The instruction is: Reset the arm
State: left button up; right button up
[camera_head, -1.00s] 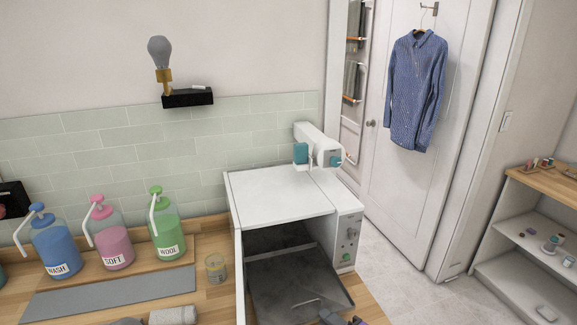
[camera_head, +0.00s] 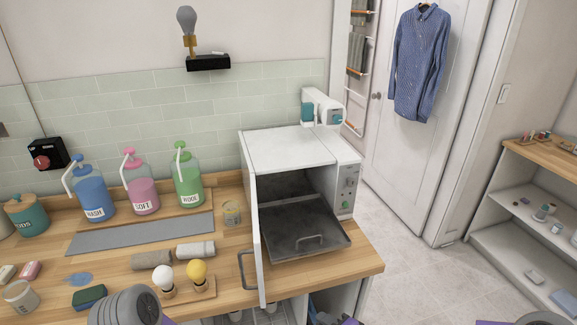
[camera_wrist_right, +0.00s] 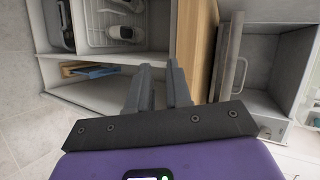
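My right gripper (camera_wrist_right: 160,85) shows in the right wrist view with its two grey fingers a little apart and nothing between them. It points toward the cabinet area below the counter. In the head view only a grey rounded part of my left arm shows at the bottom left, with purple bits at the bottom edge; neither gripper shows there. The white oven-like machine (camera_head: 292,148) stands on the counter with its door open toward the left. A dark tray (camera_head: 305,230) with a wire handle sits partly out of its opening.
The wooden counter (camera_head: 225,262) holds blue, pink and green bottles, a grey mat (camera_head: 140,233), two rolled towels, two bulbs on a board (camera_head: 190,290) and a glass jar (camera_head: 232,213). A white shelf (camera_head: 520,215) stands at right. Floor between is clear.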

jog(key=s+f+n+g+h, duration=0.3)
jog(key=s+f+n+g, duration=0.4)
jog(key=s+f, duration=1.1)
notch_tip(320, 180, down, 2)
jog(key=g, duration=0.2)
jog(key=shift+s+a+f+g+h, duration=0.15)
jog(key=shift+s+g+h, duration=0.15)
jog(key=shift+s+h, duration=0.1)
